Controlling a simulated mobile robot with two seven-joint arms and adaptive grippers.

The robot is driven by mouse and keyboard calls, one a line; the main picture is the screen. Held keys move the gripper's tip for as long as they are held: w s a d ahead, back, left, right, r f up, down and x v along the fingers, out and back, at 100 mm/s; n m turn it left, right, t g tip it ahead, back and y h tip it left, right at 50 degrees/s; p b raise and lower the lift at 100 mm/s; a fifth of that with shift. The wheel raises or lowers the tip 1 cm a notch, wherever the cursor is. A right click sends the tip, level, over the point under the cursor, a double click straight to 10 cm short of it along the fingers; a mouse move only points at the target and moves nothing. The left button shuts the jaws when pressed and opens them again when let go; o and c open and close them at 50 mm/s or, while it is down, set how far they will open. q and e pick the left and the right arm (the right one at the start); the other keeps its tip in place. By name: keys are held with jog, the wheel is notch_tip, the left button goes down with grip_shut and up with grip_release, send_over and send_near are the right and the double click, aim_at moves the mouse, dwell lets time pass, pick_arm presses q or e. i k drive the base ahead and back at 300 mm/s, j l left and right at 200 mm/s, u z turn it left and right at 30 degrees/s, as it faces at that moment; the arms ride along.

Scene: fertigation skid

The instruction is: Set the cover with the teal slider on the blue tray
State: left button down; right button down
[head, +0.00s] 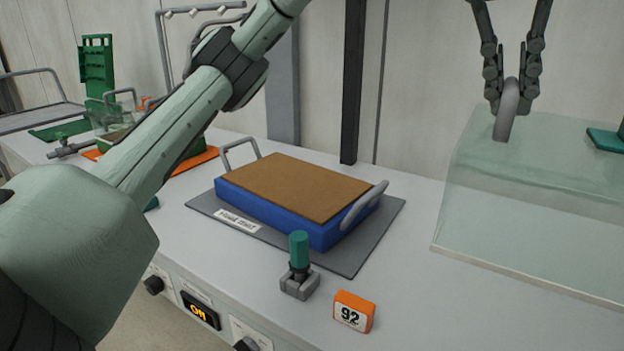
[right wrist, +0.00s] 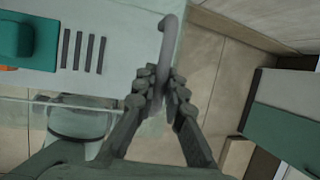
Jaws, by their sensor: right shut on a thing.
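The clear, box-like cover (head: 530,215) hangs at the right of the head view. A teal slider (head: 605,139) shows on its top at the frame edge; in the right wrist view the slider (right wrist: 32,40) sits beside several dark slots. My right gripper (head: 510,80) is shut on the cover's grey handle (head: 505,118), also seen in the right wrist view (right wrist: 165,50). The blue tray (head: 272,214), with a brown top surface (head: 290,184) and two grey end handles, sits on a grey mat, left of the cover. My left arm crosses the left side; its gripper is out of view.
Other green and orange items (head: 97,70) are at the back left. Bare bench lies right of the mat.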

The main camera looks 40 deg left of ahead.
aim_at(294, 182)
jog(key=k+j, duration=0.2)
jog(key=j, duration=0.25)
jog(key=k+j, duration=0.2)
jog(key=j, duration=0.25)
jog(key=k+j+z, duration=0.1)
jog(key=k+j, duration=0.15)
jog(key=j, duration=0.15)
jog(key=k+j, duration=0.2)
jog(key=j, duration=0.25)
jog(key=k+j, duration=0.25)
jog(key=j, duration=0.15)
jog(key=k+j+z, duration=0.1)
jog(key=j, duration=0.35)
jog(key=k+j, duration=0.35)
